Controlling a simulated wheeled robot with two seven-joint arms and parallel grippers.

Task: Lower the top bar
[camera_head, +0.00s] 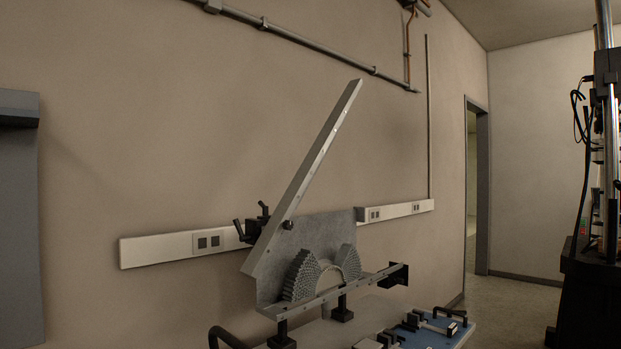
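The top bar (312,160) is a long pale metal bar with small holes along it. It stands raised and steeply tilted, its upper end to the upper right and its lower end at the left of the fixture. A round dark knob (288,225) sits beside it in front of the grey back plate (330,232). Below is an arched grey lattice specimen (303,275) behind a lower bar (335,292) with similar holes. The raised bar is well clear of the specimen's top. Neither of my grippers shows in this view.
A black clamp with handles (252,224) is at the plate's left, and a black block (396,275) at the lower bar's right end. Small tools lie on a blue mat (437,336). A tall dark machine (590,270) stands at right. Above the bar is free room.

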